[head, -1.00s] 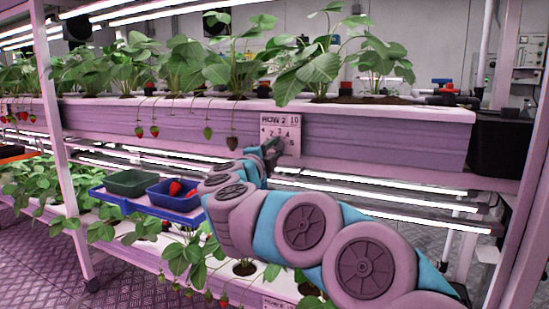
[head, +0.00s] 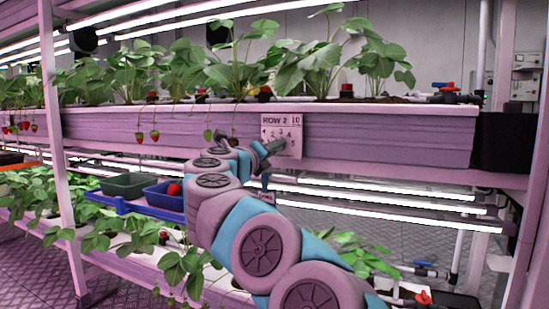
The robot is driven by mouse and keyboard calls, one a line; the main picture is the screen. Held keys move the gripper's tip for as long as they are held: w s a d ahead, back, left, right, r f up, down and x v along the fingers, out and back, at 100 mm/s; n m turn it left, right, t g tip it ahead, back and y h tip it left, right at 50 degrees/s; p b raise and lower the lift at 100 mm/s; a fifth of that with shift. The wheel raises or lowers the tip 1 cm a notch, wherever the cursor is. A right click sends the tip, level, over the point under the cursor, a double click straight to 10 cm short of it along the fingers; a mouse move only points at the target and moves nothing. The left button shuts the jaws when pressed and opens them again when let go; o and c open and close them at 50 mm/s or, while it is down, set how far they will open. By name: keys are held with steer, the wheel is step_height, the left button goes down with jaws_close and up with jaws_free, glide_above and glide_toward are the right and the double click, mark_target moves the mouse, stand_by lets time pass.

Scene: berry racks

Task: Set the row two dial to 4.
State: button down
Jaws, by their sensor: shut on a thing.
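The white row two plate (head: 294,124) is fixed to the front of the upper trough. It reads "ROW 2", with small numbers 2, 3 and 4 legible around the dial's place. My gripper (head: 276,149) is at the plate's lower left part, shut on the row two dial. The dial itself is mostly hidden by my gripper, and I cannot tell which number it points to.
The upper trough (head: 390,140) holds several strawberry plants, with berries hanging over its front. A blue tray rack (head: 125,206) carries a green bin (head: 130,184) and a blue bin (head: 163,198) at left. Light tubes run below the trough.

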steer(key=shift+m+g+b, duration=0.3)
steer(key=shift+m+b, duration=0.6)
steer(key=shift+m, duration=1.2)
steer(key=c, duration=0.6)
jaws_free()
steer(key=shift+o, duration=0.2)
steer(key=v, duration=0.7)
steer(key=shift+s+a, duration=0.25)
steer(key=shift+s, duration=0.1)
